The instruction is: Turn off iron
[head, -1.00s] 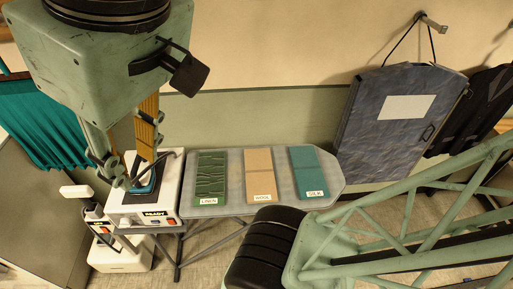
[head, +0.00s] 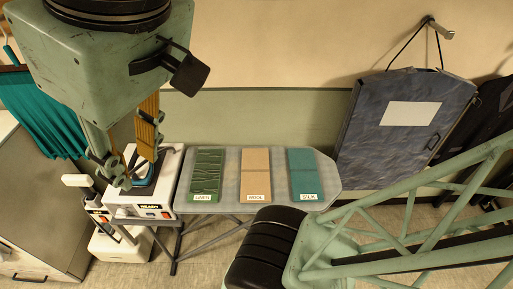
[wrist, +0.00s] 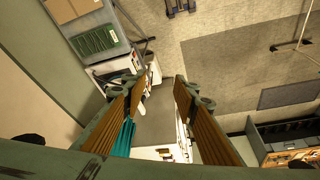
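The iron (head: 146,184), dark with a blue edge, rests on a white station (head: 170,172) left of the ironing board. The station front has a small dark READY display (head: 152,207) and a red part (head: 168,212). My gripper (head: 132,168) hangs over the station's left side with its fingers apart, partly covering the iron. In the wrist view, my gripper (wrist: 161,78) is open with nothing between the fingers. The white station (wrist: 112,66) shows there beyond the left finger. I cannot tell whether the fingers touch anything.
The ironing board (head: 228,190) holds green linen (head: 209,173), tan wool (head: 256,173) and teal silk (head: 303,172) pads. A white unit (head: 119,246) stands below left, beside a cabinet (head: 35,215) and teal cloth (head: 42,112). A grey garment bag (head: 400,125) hangs right.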

